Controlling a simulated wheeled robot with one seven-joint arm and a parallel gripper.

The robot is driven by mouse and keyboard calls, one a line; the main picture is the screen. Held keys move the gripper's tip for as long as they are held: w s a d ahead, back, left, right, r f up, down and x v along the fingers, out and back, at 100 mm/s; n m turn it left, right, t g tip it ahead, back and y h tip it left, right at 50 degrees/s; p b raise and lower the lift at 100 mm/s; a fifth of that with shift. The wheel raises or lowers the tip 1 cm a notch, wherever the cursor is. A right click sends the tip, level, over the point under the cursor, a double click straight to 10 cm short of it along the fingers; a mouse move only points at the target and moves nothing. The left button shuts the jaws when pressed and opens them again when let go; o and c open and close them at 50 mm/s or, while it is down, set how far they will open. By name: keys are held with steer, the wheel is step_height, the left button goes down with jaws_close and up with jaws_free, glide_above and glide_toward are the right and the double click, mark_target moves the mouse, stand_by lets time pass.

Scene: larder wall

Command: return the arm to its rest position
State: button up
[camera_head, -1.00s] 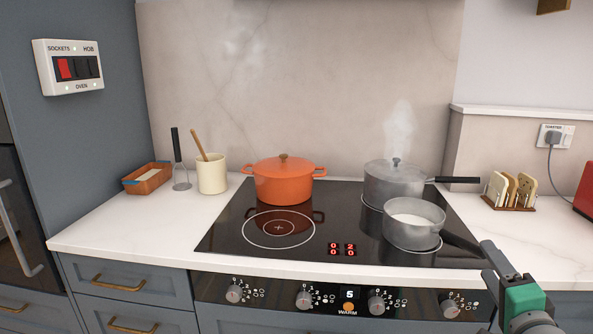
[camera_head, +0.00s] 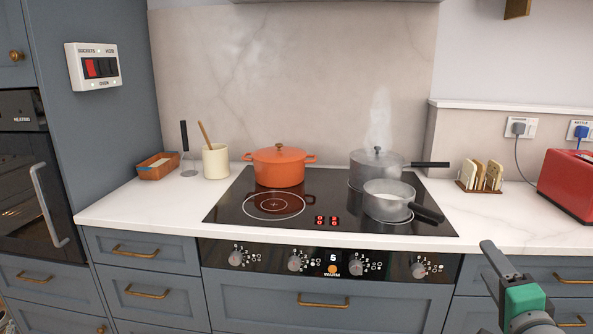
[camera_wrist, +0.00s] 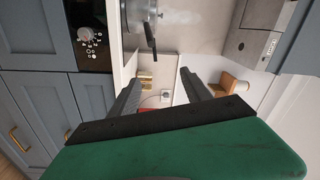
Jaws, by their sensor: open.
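My gripper (camera_head: 497,262) is at the lower right of the head view, in front of the counter's front edge and right of the hob. In the wrist view my gripper (camera_wrist: 160,85) shows two dark fingers spread apart with nothing between them. The green part of my wrist (camera_head: 524,300) is below the fingers. The gripper touches nothing that I can see.
The black hob (camera_head: 240,218) bears an orange pot (camera_head: 278,168), a steaming lidded pot (camera_head: 372,172) and a small saucepan (camera_head: 388,205) with its handle pointing right. A toast rack (camera_head: 480,178) and red toaster (camera_head: 567,185) stand right. Drawers (camera_head: 320,298) line the front.

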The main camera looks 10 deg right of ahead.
steer(key=w+a+f+n+g+y+p, duration=0.3)
steer(key=w+a+n+p, duration=0.15)
steer(key=a, duration=0.35)
steer(key=w+a+f+n+g+y+p, duration=0.3)
steer(key=a+n, duration=0.2)
steer(key=a, duration=0.2)
steer(key=s+a+r+n+g+p, duration=0.1)
steer(key=s+a+n+g+p, duration=0.7)
steer(key=a, duration=0.6)
steer(key=shift+s+r+g+h+p, duration=0.15)
steer(key=shift+s+g+h+p, duration=0.35)
steer(key=shift+s, duration=0.75)
steer(key=shift+n, duration=0.25)
